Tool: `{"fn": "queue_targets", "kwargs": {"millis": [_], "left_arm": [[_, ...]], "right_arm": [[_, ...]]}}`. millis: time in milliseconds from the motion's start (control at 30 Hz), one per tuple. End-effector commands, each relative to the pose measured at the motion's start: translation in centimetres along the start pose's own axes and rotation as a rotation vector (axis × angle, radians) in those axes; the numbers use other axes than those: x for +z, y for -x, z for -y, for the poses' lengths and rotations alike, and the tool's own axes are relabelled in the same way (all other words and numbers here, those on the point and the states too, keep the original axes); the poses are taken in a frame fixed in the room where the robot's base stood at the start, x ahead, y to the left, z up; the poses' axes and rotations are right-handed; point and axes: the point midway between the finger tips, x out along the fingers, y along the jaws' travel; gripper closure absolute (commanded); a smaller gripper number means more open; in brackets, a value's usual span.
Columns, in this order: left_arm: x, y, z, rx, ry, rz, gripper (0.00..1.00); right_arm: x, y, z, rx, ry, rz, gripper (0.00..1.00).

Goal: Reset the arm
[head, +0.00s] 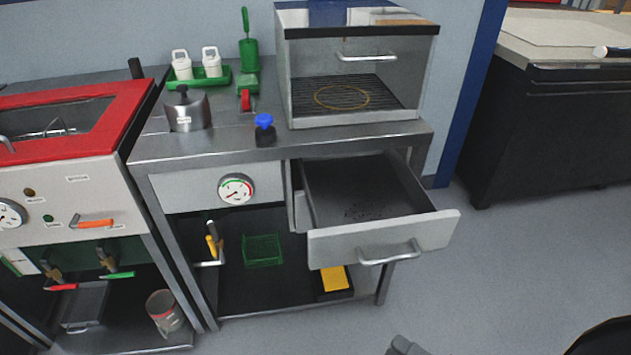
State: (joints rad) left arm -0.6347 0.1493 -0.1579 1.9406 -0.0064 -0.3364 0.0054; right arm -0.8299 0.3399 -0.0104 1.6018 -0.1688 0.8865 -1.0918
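A small grey part of my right gripper (406,346) shows at the bottom edge, right of centre. Most of it is cut off by the frame, so I cannot tell whether it is open or shut. It appears in front of the workbench, below the open drawer (382,238) in the picture. My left gripper is not in view.
The drawer sticks out from the metal bench (190,146). A glass-fronted oven (355,98), a steel pot (187,109) and a blue-topped knob (264,130) stand on top. A red-framed machine (70,115) is at left.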

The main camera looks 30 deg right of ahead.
Motion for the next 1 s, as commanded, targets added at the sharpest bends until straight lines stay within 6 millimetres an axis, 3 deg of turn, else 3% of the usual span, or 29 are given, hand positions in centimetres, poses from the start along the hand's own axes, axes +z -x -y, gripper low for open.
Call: {"fn": "queue_targets", "kwargs": {"millis": [100, 300, 533, 700, 1000], "left_arm": [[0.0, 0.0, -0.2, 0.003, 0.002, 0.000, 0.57], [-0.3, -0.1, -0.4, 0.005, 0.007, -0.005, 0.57], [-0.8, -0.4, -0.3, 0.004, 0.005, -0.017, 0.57], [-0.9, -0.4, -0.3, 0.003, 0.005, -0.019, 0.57], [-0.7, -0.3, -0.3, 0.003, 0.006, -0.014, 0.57]], "right_arm": [[0.3, -3.3, 0.9, -0.069, -0.246, 0.106, 0.65], [0.1, -8.1, 2.6, -0.178, -0.730, 0.317, 0.65], [-1.6, -11.2, 3.5, -0.257, -1.208, 0.542, 0.65], [-2.5, -11.9, 3.8, -0.283, -1.376, 0.632, 0.65], [-2.7, -11.9, 3.9, -0.290, -1.406, 0.652, 0.65]]}}
